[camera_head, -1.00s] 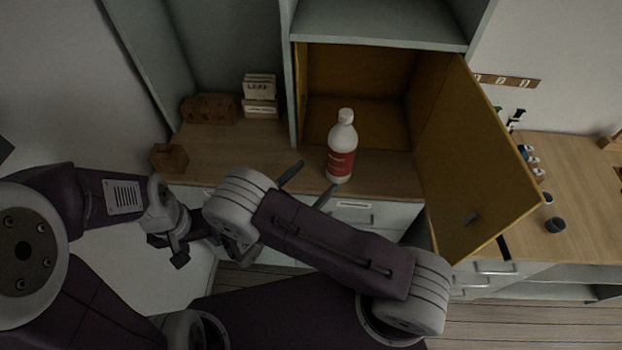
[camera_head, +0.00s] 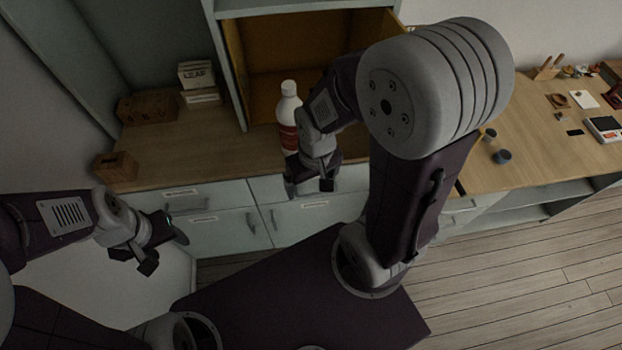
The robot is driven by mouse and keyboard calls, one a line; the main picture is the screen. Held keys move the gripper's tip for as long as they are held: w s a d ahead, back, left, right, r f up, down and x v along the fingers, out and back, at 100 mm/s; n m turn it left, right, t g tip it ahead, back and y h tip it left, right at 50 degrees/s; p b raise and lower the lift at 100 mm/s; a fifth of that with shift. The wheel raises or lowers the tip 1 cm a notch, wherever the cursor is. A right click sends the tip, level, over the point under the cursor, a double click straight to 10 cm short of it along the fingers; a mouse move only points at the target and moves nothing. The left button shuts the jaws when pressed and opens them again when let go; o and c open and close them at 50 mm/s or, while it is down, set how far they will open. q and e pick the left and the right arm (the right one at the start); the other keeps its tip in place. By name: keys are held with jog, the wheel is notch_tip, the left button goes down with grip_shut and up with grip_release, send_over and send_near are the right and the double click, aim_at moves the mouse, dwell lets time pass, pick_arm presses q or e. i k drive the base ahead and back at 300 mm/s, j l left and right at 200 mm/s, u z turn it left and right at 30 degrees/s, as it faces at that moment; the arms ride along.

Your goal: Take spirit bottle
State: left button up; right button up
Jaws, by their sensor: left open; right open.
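The spirit bottle (camera_head: 288,112) is white with a white cap and a red label. It stands upright on the wooden counter in front of the open cupboard. My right gripper (camera_head: 308,190) is open and in front of the bottle's lower part, partly hiding it. I cannot tell whether it touches the bottle. My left gripper (camera_head: 165,244) is open and empty, low at the left in front of the drawers, well apart from the bottle.
The open cupboard (camera_head: 275,90) has an ochre inside. Wooden boxes (camera_head: 147,108), a LEAF block (camera_head: 197,76) and a small wooden block (camera_head: 116,167) stand left on the counter. Dark cups (camera_head: 501,156) and a scale (camera_head: 604,128) are on the right counter. My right arm hides the cupboard door.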

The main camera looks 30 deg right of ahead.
aim_at(286, 128)
jog(key=i+j+z, duration=0.15)
jog(key=z, duration=0.3)
jog(key=j+z, duration=0.25)
jog(key=z, duration=0.25)
jog(key=i+j+z, duration=0.1)
jog(key=j+z, duration=0.2)
jog(key=z, duration=0.15)
jog(key=j+z, duration=0.25)
jog(key=z, duration=0.25)
jog(key=j+z, duration=0.3)
jog(key=z, duration=0.15)
